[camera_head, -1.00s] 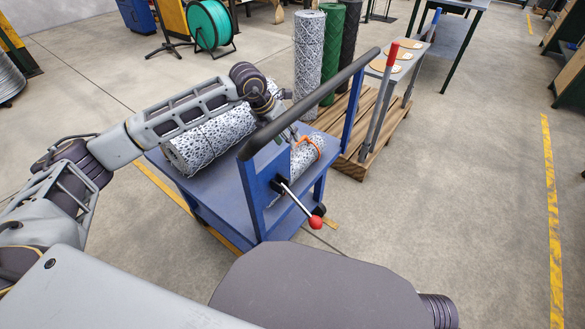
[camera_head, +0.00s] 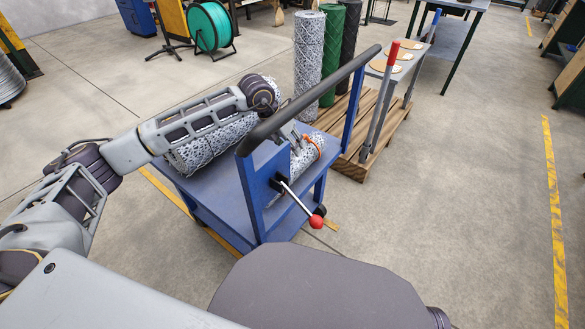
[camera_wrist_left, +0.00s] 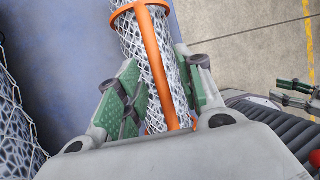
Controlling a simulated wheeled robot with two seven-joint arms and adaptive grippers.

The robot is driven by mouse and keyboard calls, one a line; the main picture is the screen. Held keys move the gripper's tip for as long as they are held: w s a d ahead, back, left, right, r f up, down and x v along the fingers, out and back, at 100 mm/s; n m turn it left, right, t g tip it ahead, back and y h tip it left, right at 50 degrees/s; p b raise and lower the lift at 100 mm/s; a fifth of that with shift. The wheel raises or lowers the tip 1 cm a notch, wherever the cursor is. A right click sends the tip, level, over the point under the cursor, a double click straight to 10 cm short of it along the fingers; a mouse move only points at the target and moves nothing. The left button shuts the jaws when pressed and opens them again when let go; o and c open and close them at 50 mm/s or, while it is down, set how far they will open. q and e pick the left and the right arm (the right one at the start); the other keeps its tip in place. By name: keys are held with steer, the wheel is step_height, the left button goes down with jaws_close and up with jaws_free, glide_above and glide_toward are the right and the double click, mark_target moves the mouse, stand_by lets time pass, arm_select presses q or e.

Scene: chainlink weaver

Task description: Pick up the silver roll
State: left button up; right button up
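A small silver mesh roll (camera_head: 307,150) with an orange strap (camera_wrist_left: 150,50) lies on the blue cart, partly hidden by the cart's upright. It also shows in the left wrist view (camera_wrist_left: 130,35), running between my fingers. My left gripper (camera_head: 299,146) reaches down over it. In the left wrist view my green-padded fingers (camera_wrist_left: 160,85) stand apart on either side of the roll; firm contact cannot be made out. At the right edge of that view my right gripper (camera_wrist_left: 303,96) shows small, its fingers apart and empty, away from the roll.
A larger silver mesh roll (camera_head: 215,140) lies on the cart (camera_head: 222,195), left of the small one. The cart's dark handle bar (camera_head: 310,98) and red-knobbed lever (camera_head: 316,221) are close to my arm. Upright rolls (camera_head: 309,55) stand on a wooden pallet (camera_head: 355,150). The floor at right is clear.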

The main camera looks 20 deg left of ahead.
arm_select(q)
steer(key=shift+w+d+f, duration=0.2)
steer(key=shift+f, duration=0.45)
jaws_close()
stand_by(0.4)
steer(key=shift+r, duration=0.15)
